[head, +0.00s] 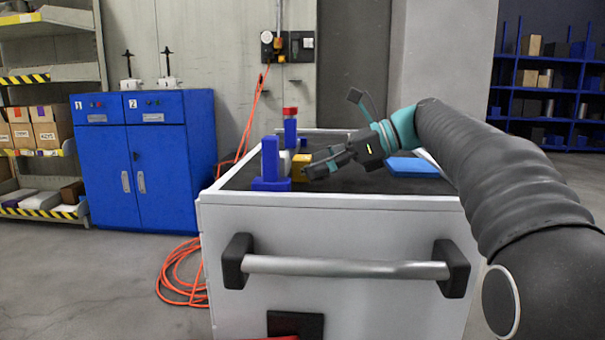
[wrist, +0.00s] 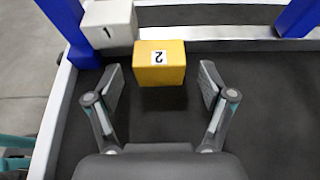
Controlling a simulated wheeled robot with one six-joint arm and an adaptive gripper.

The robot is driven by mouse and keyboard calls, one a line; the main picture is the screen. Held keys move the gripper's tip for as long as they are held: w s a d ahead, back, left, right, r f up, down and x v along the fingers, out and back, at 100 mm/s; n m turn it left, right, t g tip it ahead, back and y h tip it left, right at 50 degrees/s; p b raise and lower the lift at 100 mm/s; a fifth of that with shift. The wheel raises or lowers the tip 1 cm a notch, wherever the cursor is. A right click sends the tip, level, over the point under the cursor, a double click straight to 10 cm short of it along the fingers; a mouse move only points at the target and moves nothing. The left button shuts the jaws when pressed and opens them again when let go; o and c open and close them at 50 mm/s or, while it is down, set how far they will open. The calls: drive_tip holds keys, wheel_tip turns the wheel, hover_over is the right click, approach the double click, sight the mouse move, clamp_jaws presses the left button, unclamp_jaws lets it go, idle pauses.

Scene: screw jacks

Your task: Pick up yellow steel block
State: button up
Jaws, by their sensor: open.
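The yellow steel block (wrist: 160,72) lies on the dark cart top in the wrist view, with a white label marked "2" on it. It also shows in the head view (head: 300,166), partly hidden behind my gripper (head: 316,166). In the wrist view my gripper (wrist: 158,84) is open and empty. Its two fingers stand apart to the left and right, and the block is between and just beyond their tips. I see dark surface between the block and the gripper's palm.
A light grey block (wrist: 109,24) sits close to the yellow block's left, by a blue post (wrist: 68,25). Another blue post (wrist: 299,16) is at the upper right. The cart's pale rim (wrist: 230,33) runs behind. A blue flat object (head: 413,167) lies on the cart's right.

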drive_tip(key=shift+a+f, duration=0.2)
drive_tip(key=shift+a, duration=0.3)
clamp_jaws()
drive_tip(key=shift+r, duration=0.1)
